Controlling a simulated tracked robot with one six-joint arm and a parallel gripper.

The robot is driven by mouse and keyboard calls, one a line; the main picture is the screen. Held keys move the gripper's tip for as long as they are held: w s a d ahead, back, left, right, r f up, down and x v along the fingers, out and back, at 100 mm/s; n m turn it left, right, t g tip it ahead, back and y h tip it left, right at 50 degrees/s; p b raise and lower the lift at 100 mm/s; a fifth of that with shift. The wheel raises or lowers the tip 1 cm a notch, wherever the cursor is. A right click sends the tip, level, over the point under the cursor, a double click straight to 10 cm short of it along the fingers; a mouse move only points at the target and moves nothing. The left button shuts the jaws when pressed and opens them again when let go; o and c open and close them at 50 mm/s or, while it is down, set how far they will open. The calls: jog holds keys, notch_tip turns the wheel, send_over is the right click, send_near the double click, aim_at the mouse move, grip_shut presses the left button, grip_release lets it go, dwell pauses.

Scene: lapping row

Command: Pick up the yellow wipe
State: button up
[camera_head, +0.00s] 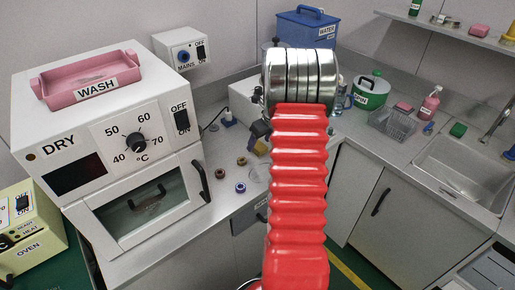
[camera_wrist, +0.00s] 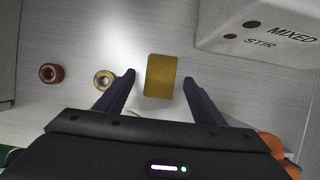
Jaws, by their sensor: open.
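The yellow wipe (camera_wrist: 160,76) is a flat, dark-yellow rectangle lying on the grey worktop in the wrist view. My gripper (camera_wrist: 159,84) is open, with one dark finger on each side of the wipe. The left fingertip is close to the wipe's left edge, and the right fingertip is a little off its right edge. I cannot tell how high the fingers are above the worktop. In the head view, my red arm and silver wrist hide the wipe and most of the gripper.
A brass ring (camera_wrist: 104,80) lies just left of the left finger, and a red-brown ring (camera_wrist: 51,73) lies farther left. A white machine marked MIXED and STIR (camera_wrist: 262,24) stands at upper right. A dryer (camera_head: 120,150) stands left and a sink (camera_head: 465,175) right.

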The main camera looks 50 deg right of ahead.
aim_at(259, 146)
jog(key=shift+x, duration=0.95)
jog(key=shift+c, duration=0.5)
jog(key=c, duration=1)
notch_tip(259, 146, up, 10)
jog(key=o, duration=0.5)
jog(key=shift+c, duration=0.2)
jog(key=c, duration=0.4)
